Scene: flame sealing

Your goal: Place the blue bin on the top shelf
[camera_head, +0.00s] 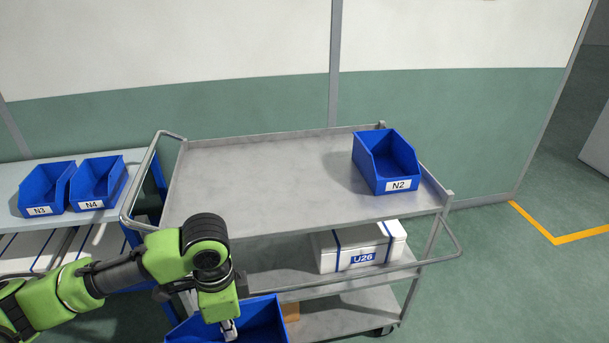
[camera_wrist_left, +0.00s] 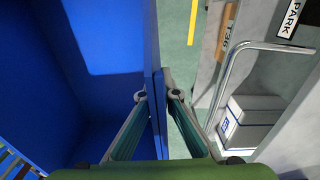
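A blue bin (camera_head: 262,322) is at the bottom of the head view, in front of the cart and partly cut off by the frame edge. My left gripper (camera_head: 230,329) reaches down to it. In the left wrist view the fingers of my left gripper (camera_wrist_left: 154,92) stand on both sides of the bin's thin wall and pinch it; the blue bin (camera_wrist_left: 95,40) fills the left side. The grey cart's top shelf (camera_head: 260,170) carries another blue bin labelled N2 (camera_head: 385,165) at its right end. My right gripper is not in view.
The left and middle of the top shelf are bare. A white box labelled U26 (camera_head: 358,247) sits on the middle shelf. A curved handle rail (camera_head: 140,183) borders the cart's left end. Bins N3 (camera_head: 46,188) and N4 (camera_head: 97,183) stand on a side table.

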